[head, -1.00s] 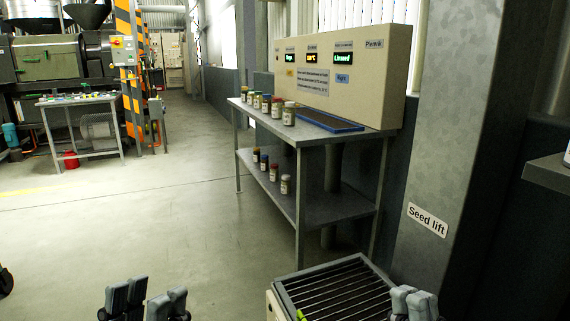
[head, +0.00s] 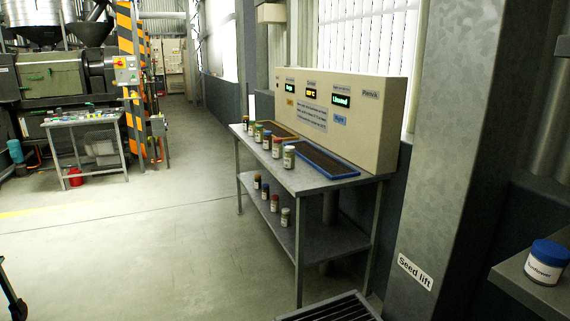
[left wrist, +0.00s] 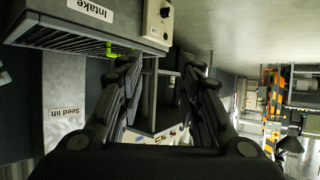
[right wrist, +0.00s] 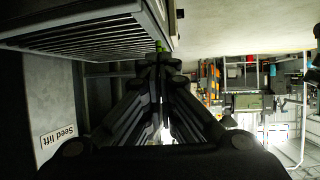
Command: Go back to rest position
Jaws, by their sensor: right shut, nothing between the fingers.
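Neither gripper shows in the head view. In the left wrist view my left gripper (left wrist: 158,68) has its two fingers spread apart, with nothing between them. In the right wrist view my right gripper (right wrist: 158,62) has its fingers together and holds nothing. Both wrist views show the slatted intake box (left wrist: 110,12) at the upper left, beyond the fingertips. The box also shows in the right wrist view (right wrist: 80,28). Its slatted top (head: 332,308) just enters the bottom of the head view.
A metal shelf table (head: 300,178) with several jars and a blue-rimmed tray (head: 335,170) stands by the wall. A pillar labelled Seed lift (head: 415,272) and a ledge with a blue-lidded jar (head: 545,264) are at the right. The floor (head: 130,250) at left is open.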

